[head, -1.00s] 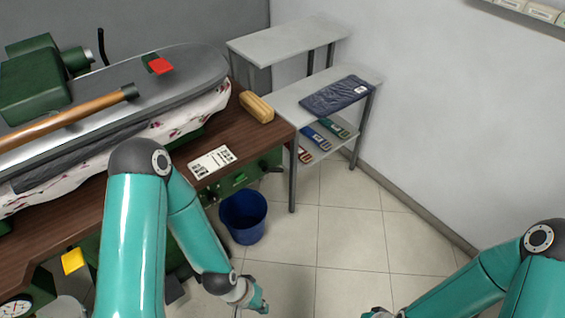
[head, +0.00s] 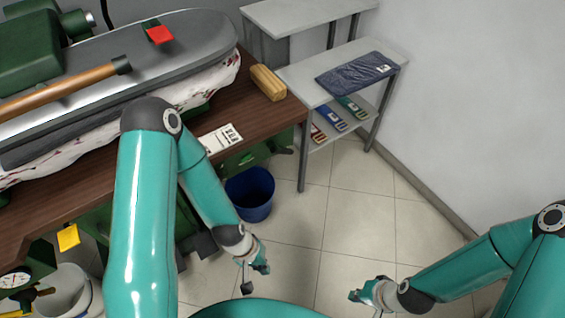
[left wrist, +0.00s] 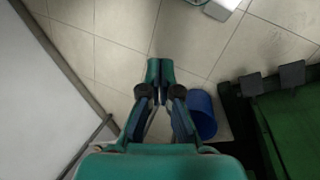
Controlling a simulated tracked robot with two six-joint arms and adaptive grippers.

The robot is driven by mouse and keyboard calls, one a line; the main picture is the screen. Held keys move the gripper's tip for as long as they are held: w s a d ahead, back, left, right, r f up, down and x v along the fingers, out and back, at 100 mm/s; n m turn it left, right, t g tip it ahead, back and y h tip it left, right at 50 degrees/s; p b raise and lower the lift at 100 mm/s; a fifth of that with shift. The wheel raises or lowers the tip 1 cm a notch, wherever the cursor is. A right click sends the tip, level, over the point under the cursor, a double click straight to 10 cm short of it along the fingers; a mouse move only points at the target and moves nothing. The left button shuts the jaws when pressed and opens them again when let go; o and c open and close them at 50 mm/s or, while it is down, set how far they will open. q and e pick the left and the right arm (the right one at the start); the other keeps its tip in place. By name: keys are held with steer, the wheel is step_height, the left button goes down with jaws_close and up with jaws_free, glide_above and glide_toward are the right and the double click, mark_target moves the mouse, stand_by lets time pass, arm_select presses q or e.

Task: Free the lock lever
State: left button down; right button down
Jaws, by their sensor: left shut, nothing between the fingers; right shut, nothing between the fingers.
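The pressing machine's grey upper plate (head: 180,55) lies over the padded, flower-patterned board (head: 190,97) at upper left. A long wooden handle (head: 60,92) crosses it, and a red tab (head: 160,35) sits near its far end. I cannot tell which part is the lock lever. My left gripper (head: 257,272) is shut and empty, low over the floor in front of the bench, away from the machine; the left wrist view shows its fingertips (left wrist: 160,72) together. My right gripper (head: 357,295) is shut and empty at lower middle, to the right of the left one.
A brown bench (head: 150,150) carries the machine, a tan block (head: 267,83) and a printed card (head: 221,138). A blue bin (head: 250,195) stands below. A grey shelf (head: 300,82) holds a folded dark cloth (head: 356,73). A yellow tag (head: 68,237) is at lower left. Floor at centre is clear.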

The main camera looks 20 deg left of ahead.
arm_select(q)
steer(key=w+d+f+n+h+b, duration=0.1)
steer(key=w+f+n+h+b, duration=0.2)
steer(key=f+n+b, duration=0.4)
steer(key=w+f+n+h+b, duration=0.2)
steer(key=w+f+n+b, duration=0.3)
steer(key=f, duration=0.3)
steer(key=w+a+f+n+t+h+b, duration=0.25)
steer(key=w+n+t+b, duration=0.35)
steer(key=w, duration=0.5)
steer(key=w+a+r+n+t+y+b, duration=0.1)
steer(key=w+a+r+n+t+b, duration=0.2)
steer(key=w+a+n+t+b, duration=0.4)
steer(key=w+a+n+t, duration=0.2)
steer(key=w+a+t, duration=0.1)
steer(key=w+a, duration=0.3)
steer(key=shift+w+a+n+t+y, duration=0.3)
steer(key=shift+w+a+n+y, duration=0.05)
steer(key=shift+w+a+n, duration=0.1)
steer(key=shift+r, duration=0.1)
